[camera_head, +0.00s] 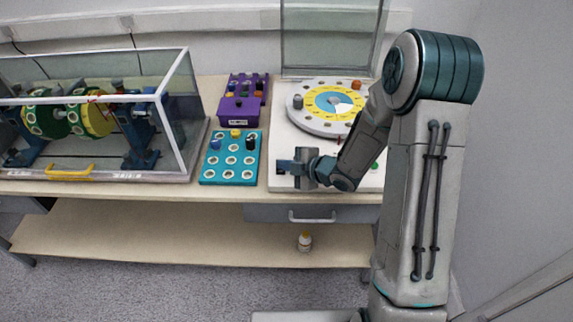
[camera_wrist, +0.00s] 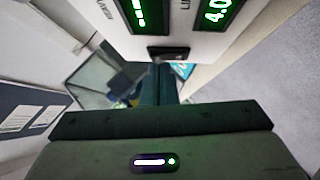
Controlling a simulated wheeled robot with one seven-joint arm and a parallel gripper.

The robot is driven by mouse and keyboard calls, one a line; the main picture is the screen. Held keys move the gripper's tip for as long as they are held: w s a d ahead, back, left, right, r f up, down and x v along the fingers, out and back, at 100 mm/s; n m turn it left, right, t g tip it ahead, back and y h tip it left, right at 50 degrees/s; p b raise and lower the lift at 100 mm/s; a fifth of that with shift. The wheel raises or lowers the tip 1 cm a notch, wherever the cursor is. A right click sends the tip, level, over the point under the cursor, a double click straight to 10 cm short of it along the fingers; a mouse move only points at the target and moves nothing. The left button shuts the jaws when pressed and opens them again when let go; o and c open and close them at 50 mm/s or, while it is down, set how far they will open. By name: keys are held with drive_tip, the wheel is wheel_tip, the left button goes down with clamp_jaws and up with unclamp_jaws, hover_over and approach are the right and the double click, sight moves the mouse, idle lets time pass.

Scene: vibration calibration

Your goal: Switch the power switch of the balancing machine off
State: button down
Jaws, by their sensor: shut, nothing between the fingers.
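The white machine (camera_head: 280,136), which I take as the balancing machine, stands at the right of the bench with a yellow and blue disc (camera_head: 322,101) on top. In the wrist view its panel (camera_wrist: 185,42) carries two green-lit displays. A small dark part (camera_wrist: 168,53), apparently the power switch, sits at the panel's edge beside my fingertips; its on or off position cannot be told. My gripper (camera_head: 286,168) is shut and empty at the machine's front left. In the wrist view its closed fingers (camera_wrist: 159,75) reach toward the dark part; contact cannot be told.
A teal tray (camera_head: 205,172) with round holes and a purple block (camera_head: 234,115) stand left of the machine. A clear-cased rotor rig (camera_head: 187,131) fills the bench's left. A clear raised panel (camera_head: 330,40) stands behind the disc.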

drive_tip(key=shift+w+f+b, duration=0.1)
drive_tip(key=shift+f+b, duration=0.05)
drive_tip(key=shift+b, duration=0.2)
drive_tip(key=shift+r+p, duration=0.45)
drive_tip(key=shift+r, duration=0.45)
drive_tip(key=shift+r, duration=0.15)
drive_tip(key=s+d+r+p, duration=0.1)
drive_tip(key=s+d+r, duration=0.5)
drive_tip(key=d+r, duration=0.1)
drive_tip(key=shift+s+r, duration=0.3)
drive_tip(key=shift+r, duration=0.55)
